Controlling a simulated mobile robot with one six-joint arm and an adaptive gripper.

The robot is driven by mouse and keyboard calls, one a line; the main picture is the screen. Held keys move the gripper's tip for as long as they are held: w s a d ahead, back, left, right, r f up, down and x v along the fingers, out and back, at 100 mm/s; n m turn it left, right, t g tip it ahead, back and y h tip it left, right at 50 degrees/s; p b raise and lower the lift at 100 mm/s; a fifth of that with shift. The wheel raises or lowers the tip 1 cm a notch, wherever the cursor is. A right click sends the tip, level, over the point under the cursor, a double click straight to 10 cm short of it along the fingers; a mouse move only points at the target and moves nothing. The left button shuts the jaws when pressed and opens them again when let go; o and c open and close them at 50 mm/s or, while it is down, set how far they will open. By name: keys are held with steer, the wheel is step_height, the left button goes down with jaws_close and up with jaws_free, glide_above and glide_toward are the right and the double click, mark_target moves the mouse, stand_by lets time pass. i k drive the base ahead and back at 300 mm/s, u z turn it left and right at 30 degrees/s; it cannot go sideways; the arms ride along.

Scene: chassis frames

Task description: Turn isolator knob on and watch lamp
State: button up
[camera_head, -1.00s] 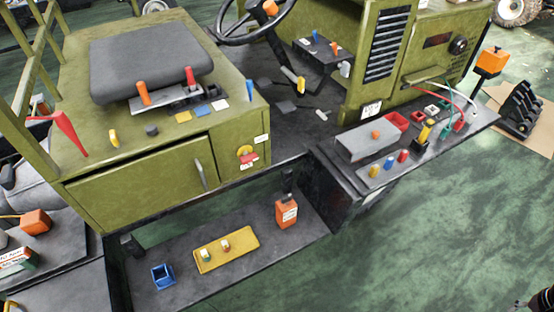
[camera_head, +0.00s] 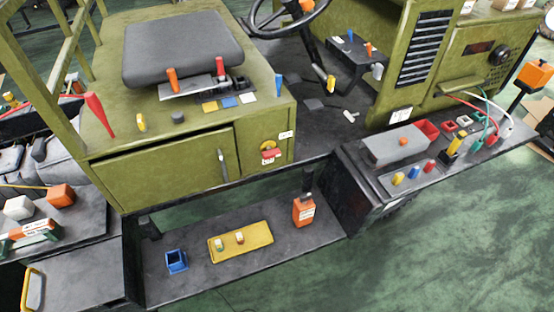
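A red knob on a yellow round plate (camera_head: 269,151), which looks like the isolator, sits on the green chassis front panel, right of the cabinet door. Its exact turn position is too small to tell. I cannot tell for sure which thing is the lamp. A yellow plate (camera_head: 255,237) on the lower step carries two small capped parts, one greenish and one orange-brown; neither clearly glows. An orange box on a dark post (camera_head: 534,76) stands at the far right. My gripper is not in view.
An orange bottle (camera_head: 303,211) and a blue open box (camera_head: 176,262) stand on the lower step. The right shelf holds a grey box (camera_head: 399,146), coloured plugs and cables. A red lever (camera_head: 98,112) rises at upper left. Green floor at lower right is clear.

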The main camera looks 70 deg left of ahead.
mark_target(270, 154)
steer(key=z, duration=1.5)
steer(key=k, duration=0.15)
steer(key=u, duration=3.25)
steer(key=k, duration=0.4)
steer(key=u, duration=0.75)
